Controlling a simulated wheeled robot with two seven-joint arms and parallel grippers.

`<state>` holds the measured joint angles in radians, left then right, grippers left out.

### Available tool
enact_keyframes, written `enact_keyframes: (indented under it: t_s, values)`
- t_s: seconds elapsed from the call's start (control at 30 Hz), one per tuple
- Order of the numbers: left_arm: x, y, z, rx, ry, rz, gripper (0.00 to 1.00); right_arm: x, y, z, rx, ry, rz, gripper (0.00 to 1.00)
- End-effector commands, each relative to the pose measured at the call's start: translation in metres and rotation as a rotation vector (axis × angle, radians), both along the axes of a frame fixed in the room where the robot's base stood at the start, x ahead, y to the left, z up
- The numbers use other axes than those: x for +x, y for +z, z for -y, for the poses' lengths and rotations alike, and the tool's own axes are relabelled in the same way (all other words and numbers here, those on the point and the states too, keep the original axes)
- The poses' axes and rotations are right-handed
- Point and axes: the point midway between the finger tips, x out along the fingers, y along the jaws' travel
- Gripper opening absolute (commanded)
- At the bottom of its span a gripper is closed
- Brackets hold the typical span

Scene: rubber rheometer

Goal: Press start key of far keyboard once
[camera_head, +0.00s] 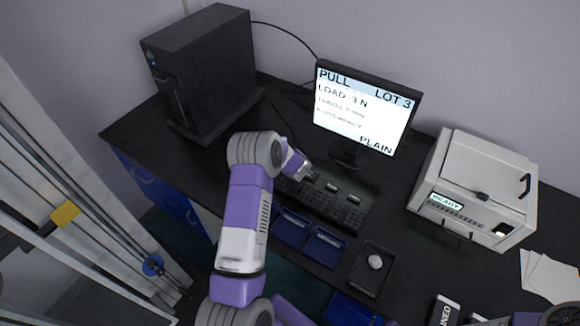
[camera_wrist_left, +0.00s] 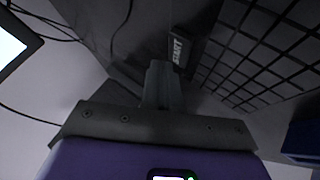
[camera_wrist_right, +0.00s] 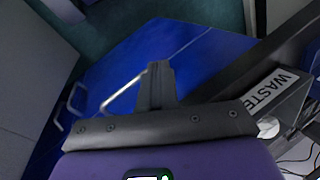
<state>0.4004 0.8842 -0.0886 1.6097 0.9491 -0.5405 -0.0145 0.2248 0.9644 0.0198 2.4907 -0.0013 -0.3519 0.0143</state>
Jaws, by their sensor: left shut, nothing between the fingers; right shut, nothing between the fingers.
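The dark keyboard (camera_head: 345,208) lies on the black desk in front of the monitor. In the left wrist view its key grid (camera_wrist_left: 262,50) fills the upper right, and a key labelled START (camera_wrist_left: 178,50) is at its near-left edge. My left gripper (camera_wrist_left: 160,70) is shut and empty, with its tips just beside and below the START key in that view; I cannot tell whether they touch it. In the head view, the left gripper (camera_head: 299,172) is over the keyboard's left end. My right gripper (camera_wrist_right: 158,68) is shut and empty, away from the keyboard.
The monitor (camera_head: 365,110) reads PULL, LOT 3. A black computer tower (camera_head: 205,75) stands left, and a white instrument (camera_head: 475,185) showing READY stands right. Blue trays (camera_head: 325,246) and a dark tray (camera_head: 368,275) lie in front. A WASTE-labelled bin (camera_wrist_right: 292,105) is near the right gripper.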

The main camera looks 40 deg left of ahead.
Motion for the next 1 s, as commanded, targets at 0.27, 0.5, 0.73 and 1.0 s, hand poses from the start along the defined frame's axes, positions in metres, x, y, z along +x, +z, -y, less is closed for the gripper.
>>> enact_keyframes:
  t_s: [0.27,0.5,0.73,1.0]
  values:
    - [0.000,-0.009,0.000,0.000,-0.001,-0.001,0.00,0.000,-0.007,0.000,0.000,0.000,0.000,0.00]
    - [0.000,-0.008,0.000,0.000,0.000,0.000,0.00,0.000,-0.007,0.000,0.000,0.000,0.000,0.00]
    - [0.000,-0.010,0.000,0.000,0.000,0.000,0.00,0.000,-0.008,0.000,0.000,0.000,0.000,0.00]
    - [0.000,-0.013,0.000,0.000,0.000,0.000,0.00,0.000,-0.010,0.000,0.000,0.000,0.000,0.00]
